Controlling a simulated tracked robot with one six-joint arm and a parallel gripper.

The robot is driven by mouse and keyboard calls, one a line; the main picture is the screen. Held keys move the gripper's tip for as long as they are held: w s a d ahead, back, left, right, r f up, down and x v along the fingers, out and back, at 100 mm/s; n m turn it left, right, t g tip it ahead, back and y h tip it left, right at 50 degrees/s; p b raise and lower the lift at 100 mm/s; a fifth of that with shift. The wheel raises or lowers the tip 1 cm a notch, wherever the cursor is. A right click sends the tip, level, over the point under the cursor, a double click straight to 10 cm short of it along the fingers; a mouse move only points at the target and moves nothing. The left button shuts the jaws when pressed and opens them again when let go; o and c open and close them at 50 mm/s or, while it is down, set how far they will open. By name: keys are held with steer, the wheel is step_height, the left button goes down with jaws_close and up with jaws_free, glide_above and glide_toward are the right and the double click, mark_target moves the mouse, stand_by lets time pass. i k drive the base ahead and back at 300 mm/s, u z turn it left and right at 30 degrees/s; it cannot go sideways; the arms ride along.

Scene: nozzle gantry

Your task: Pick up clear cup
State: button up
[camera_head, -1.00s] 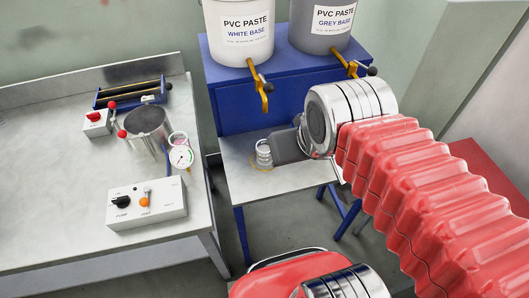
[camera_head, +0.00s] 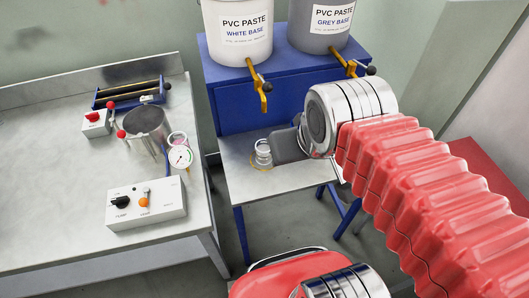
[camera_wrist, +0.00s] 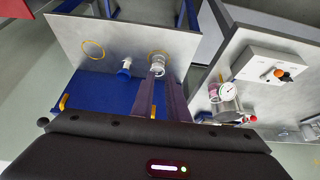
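The clear cup (camera_head: 263,149) stands on the small metal table, by a yellow ring mark, below the blue cabinet. It also shows in the wrist view (camera_wrist: 157,66), beyond the ends of my fingers. My gripper (camera_head: 286,147) is low over the table, close to the right side of the cup in the head view. In the wrist view my two dark fingers (camera_wrist: 159,84) are apart and point at the cup, one toward each side. I see no clear contact between them and the cup. The far finger is mostly hidden in the head view.
A white paste bucket (camera_head: 240,35) and a grey one (camera_head: 321,25) with yellow taps stand on the blue cabinet (camera_head: 235,105). A small white and blue item (camera_wrist: 124,68) is near the cup. The left bench holds a metal pot (camera_head: 147,120), a gauge (camera_head: 181,158) and a control box (camera_head: 146,203).

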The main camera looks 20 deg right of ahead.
mark_target(263, 156)
steer(key=z, duration=0.3)
steer(key=k, duration=1.2)
steer(key=u, duration=1.25)
steer(key=i, duration=1)
steer(key=u, duration=0.1)
